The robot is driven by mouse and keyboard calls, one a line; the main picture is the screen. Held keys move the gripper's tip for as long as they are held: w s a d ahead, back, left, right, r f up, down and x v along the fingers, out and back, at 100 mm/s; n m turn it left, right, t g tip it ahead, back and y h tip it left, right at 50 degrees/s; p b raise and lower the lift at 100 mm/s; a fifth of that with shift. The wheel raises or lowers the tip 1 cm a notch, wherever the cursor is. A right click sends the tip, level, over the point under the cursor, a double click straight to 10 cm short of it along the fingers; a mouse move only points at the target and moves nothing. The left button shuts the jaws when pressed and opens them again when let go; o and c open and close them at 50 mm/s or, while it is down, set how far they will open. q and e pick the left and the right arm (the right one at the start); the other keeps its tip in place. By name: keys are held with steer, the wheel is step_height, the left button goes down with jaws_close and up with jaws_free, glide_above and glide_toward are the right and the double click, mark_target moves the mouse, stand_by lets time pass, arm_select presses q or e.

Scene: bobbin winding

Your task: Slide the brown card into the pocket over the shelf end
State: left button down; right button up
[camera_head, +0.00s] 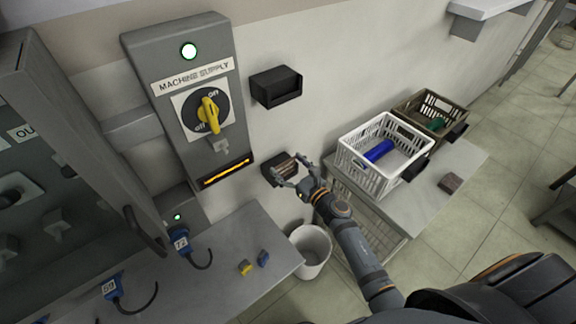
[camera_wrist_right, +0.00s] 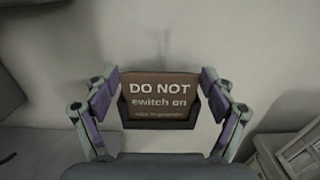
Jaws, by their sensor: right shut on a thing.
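The brown card (camera_wrist_right: 160,90) faces the right wrist camera, with "DO NOT switch on" in pale letters. My right gripper (camera_head: 288,170) is shut on the card, one finger at each side edge. A black pocket (camera_wrist_right: 125,113) on the wall frames the card's lower part. The card looks upright and lined up with the pocket; I cannot tell how deep it sits. In the head view the pocket (camera_head: 268,169) is low on the wall beside the shelf end, and the card (camera_head: 285,165) shows partly behind my fingers. My left gripper is out of view.
A second black pocket (camera_head: 277,90) hangs higher on the wall, beside the machine supply box (camera_head: 165,60). A white crate (camera_head: 352,165) and a brown crate (camera_head: 408,104) stand on the shelf (camera_head: 408,200) to the right. A bin (camera_head: 312,262) stands below my right forearm.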

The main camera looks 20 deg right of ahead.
stand_by(0.4)
steer(key=o, duration=0.9)
steer(key=shift+c, duration=0.2)
steer(key=v, duration=1.2)
